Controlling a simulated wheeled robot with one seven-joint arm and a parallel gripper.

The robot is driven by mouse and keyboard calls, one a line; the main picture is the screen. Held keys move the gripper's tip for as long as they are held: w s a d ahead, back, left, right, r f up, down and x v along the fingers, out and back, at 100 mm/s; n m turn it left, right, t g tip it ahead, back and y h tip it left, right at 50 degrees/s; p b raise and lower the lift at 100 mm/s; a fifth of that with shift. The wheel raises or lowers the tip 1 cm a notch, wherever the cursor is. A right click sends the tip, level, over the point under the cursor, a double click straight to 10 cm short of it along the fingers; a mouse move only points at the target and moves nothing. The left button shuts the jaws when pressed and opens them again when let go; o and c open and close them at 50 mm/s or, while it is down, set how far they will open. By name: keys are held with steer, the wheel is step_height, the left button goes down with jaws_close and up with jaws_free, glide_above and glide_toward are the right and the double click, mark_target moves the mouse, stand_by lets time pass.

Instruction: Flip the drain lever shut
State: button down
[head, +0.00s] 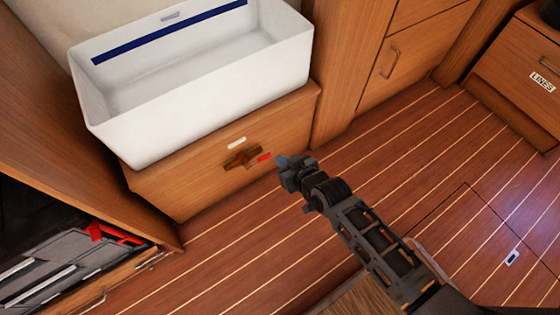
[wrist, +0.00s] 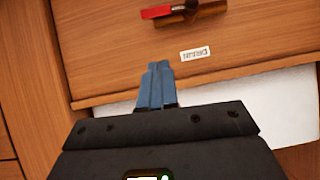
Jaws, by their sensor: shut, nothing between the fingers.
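The drain lever (head: 243,158) is a brown fitting with a red tip (head: 264,157) on the wooden front below the white basin. In the head view its red end points right, toward my gripper (head: 284,161). My gripper is shut and empty, just right of the red tip, with a small gap visible in the picture.
The white basin (head: 110,118) with a blue stripe stands above the lever panel (head: 190,190). A tall wooden cabinet (head: 345,70) rises to the right. An open bin with grey and red things (head: 110,234) is at lower left. The striped floor is clear.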

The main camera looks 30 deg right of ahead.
steer(key=b, duration=0.3)
glide_above(259, 160)
steer(key=s+d, duration=0.3)
step_height(259, 160, down, 5)
steer(key=shift+w+a+f+b, duration=0.15)
steer(key=shift+f+b, duration=0.2)
steer(key=shift+f, duration=0.2)
steer(key=shift+w+a+f+b, duration=0.1)
steer(key=shift+f+b, duration=0.2)
steer(key=shift+f, duration=0.3)
steer(key=shift+w+a+f+b, duration=0.15)
steer(key=shift+f+b, duration=0.2)
steer(key=shift+f, duration=0.2)
